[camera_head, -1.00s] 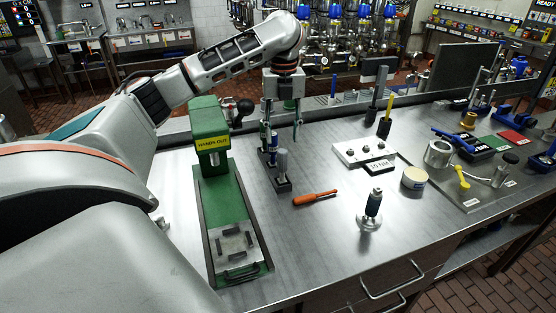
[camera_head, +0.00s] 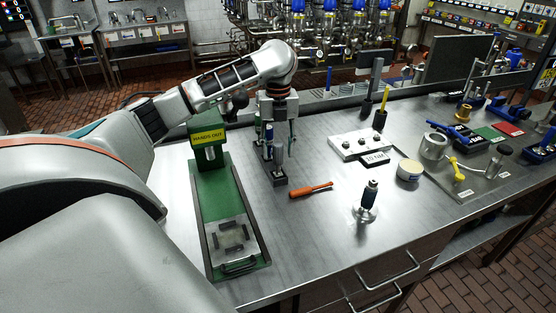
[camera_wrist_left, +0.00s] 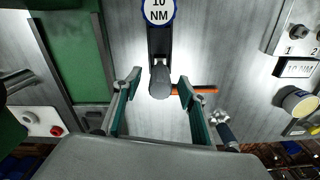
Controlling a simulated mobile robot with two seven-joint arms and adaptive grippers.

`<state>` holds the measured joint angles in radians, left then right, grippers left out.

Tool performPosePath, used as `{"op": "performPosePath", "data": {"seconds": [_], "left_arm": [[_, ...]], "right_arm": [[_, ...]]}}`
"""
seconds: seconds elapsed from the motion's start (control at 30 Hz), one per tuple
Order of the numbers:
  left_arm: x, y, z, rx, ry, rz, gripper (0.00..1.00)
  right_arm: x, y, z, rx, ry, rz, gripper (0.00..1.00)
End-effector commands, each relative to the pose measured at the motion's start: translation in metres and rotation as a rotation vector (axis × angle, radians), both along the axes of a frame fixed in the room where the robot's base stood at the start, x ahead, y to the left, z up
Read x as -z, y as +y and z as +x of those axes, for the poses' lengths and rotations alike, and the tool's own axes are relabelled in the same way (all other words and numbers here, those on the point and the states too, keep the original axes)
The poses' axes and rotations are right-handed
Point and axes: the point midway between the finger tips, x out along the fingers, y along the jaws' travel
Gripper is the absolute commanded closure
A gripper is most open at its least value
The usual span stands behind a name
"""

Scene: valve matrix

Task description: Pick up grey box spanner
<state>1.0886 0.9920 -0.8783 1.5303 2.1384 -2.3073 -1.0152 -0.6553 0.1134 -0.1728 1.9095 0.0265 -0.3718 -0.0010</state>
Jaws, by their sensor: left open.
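A grey cylinder (camera_head: 279,150), which looks like the grey box spanner, stands upright at the near end of a dark rack (camera_head: 281,182) on the steel bench. In the left wrist view the grey spanner (camera_wrist_left: 160,82) is seen end-on, between the fingertips. My left gripper (camera_head: 280,137) is open above the rack, its fingers on either side of the spanner. The left gripper (camera_wrist_left: 160,84) shows a gap to the spanner on both sides in the wrist view. A round "10 NM" tool top (camera_wrist_left: 159,11) is behind it in the rack. The right gripper is not in view.
A green press (camera_head: 210,150) marked "HANDS OUT" stands close left of the rack. An orange-handled tool (camera_head: 311,190) lies just right. A dark-handled tool (camera_head: 369,196) stands further right. A white block (camera_head: 360,145) and a round tub (camera_head: 409,170) are beyond.

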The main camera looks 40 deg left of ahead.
Motion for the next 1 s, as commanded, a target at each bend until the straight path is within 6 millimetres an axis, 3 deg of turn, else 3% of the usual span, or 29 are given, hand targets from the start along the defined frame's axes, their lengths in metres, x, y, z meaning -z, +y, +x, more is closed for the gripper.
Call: {"op": "performPosePath", "data": {"seconds": [0.13, 0.3, 0.73, 1.0], "left_arm": [[0.000, 0.000, 0.000, 0.000, 0.000, 0.000, 0.58], [0.000, 0.000, 0.000, 0.000, 0.000, 0.000, 1.00], [-0.005, 0.000, 0.000, 0.000, -0.001, 0.000, 1.00], [-0.033, 0.001, 0.001, -0.001, -0.005, 0.001, 1.00]], "right_arm": [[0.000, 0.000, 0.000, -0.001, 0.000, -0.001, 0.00], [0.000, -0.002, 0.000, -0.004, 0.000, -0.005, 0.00], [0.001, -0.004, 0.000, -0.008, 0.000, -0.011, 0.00], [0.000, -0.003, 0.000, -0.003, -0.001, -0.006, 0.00]]}}
